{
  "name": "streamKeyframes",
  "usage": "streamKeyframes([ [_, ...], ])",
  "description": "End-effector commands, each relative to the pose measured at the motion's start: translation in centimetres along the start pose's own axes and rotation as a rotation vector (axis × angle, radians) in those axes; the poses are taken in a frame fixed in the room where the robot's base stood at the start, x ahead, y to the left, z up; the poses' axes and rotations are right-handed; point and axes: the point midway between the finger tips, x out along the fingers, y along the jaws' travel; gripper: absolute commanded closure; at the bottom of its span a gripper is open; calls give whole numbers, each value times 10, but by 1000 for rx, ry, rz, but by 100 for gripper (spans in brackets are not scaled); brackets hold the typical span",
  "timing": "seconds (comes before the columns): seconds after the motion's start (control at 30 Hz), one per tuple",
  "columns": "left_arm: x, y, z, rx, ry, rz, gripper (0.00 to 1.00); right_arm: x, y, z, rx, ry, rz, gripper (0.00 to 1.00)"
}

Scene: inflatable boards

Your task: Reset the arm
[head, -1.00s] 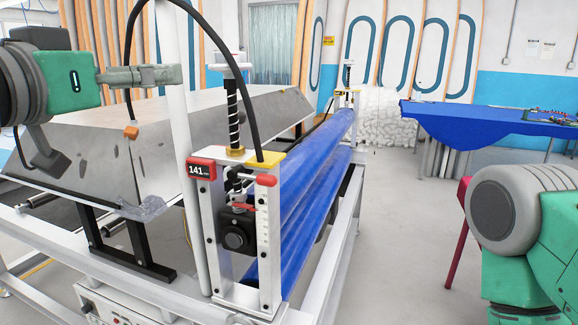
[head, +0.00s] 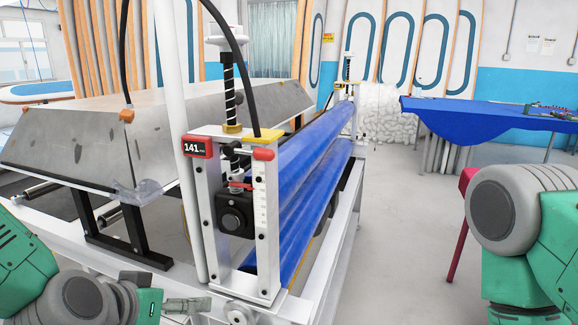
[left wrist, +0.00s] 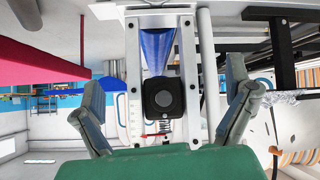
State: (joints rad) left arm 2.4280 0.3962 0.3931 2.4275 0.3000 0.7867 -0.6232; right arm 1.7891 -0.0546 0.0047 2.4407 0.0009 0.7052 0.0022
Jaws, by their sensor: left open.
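My left arm is low at the left in the head view, and its grey left gripper (head: 188,306) sits in front of the lower part of the roller machine's end frame (head: 205,225). In the left wrist view, the two fingers of the left gripper (left wrist: 168,95) are spread apart with nothing between them that they hold. The end frame with its black knob block (left wrist: 163,97) shows between and beyond the fingers. My right arm shows at the right edge of the head view, but its gripper is out of frame.
Blue rollers (head: 310,170) run back from the end frame. A table with a blue cloth (head: 470,120) stands at the back right. The floor (head: 405,220) between is clear.

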Motion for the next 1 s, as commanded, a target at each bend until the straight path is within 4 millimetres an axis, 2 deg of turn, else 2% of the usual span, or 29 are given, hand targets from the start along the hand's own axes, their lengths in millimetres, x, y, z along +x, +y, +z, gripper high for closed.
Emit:
streamKeyframes([
  [0.03, 16, -5, 44, -2, -76, -9, 4, 10, 0, 0, 0, 0, 0, 60],
  [0.17, 38, -21, 141, -26, -252, -36, 4, 23, 0, 1, 0, 0, 0, 60],
  [0.2, 42, -25, 172, -32, -308, -46, 4, 27, 0, 2, 0, 0, 0, 60],
  [0.27, 44, -32, 218, -39, -392, -61, 4, 34, 0, 2, 0, 0, 0, 60],
  [0.3, 44, -37, 247, -45, -447, -73, 4, 38, 0, 2, 0, 0, 0, 60],
  [0.4, 38, -48, 314, -54, -576, -100, 4, 48, 0, 3, 0, 0, 0, 60],
  [0.5, 27, -57, 366, -60, -680, -127, 4, 55, 0, 3, 0, 0, 0, 60],
  [0.6, 16, -64, 399, -63, -750, -146, 4, 60, 0, 3, 0, 0, 0, 60],
  [0.7, 10, -67, 415, -64, -785, -157, 4, 62, 0, 3, 0, 0, 0, 60],
  [1.0, 8, -68, 418, -68, -794, -160, 4, 61, 0, 3, 0, 0, 0, 60],
])
